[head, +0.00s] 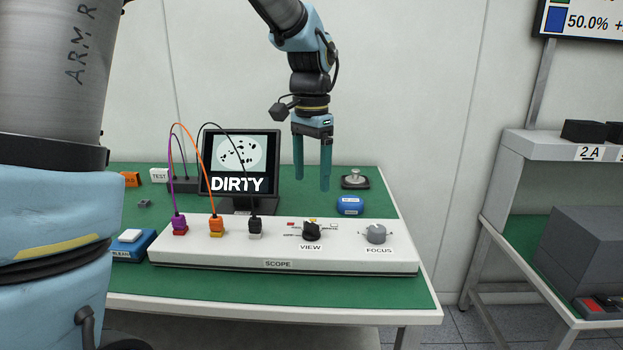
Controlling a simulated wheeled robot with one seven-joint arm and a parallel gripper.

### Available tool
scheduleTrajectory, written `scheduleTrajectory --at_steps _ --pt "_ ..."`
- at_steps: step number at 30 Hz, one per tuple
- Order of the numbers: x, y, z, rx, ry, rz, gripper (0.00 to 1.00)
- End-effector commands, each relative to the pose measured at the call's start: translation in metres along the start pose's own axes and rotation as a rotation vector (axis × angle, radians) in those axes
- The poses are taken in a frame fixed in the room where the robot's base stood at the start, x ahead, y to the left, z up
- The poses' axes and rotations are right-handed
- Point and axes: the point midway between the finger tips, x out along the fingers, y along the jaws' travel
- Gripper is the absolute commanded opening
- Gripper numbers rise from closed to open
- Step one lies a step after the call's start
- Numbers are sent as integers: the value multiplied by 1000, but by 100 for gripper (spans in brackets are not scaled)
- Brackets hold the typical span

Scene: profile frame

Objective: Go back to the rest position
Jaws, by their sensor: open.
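My gripper (312,186) is open and empty. It points down and hangs in the air above the green-topped table (330,291), over the area between the screen and the black-based metal item. The white scope panel (285,255) lies in front of it, with purple (180,225), orange (216,226) and black (255,227) plugs standing in its top. A black VIEW knob (312,231) and a grey FOCUS knob (376,233) sit on its right half. The gripper appears apart from all of them.
A screen (239,165) reading DIRTY stands behind the panel. A blue item (350,205) and a black-based metal item (355,179) sit at right. A blue box (133,246) is at left. A shelf unit (560,146) stands far right. The wall is behind.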

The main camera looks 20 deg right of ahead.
Motion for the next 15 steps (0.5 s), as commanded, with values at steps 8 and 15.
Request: scheduleTrajectory --at_steps 8,15 --pt "0 0 0 -1 0 0 82" --pt "15 -41 63 -234 19 -15 82"
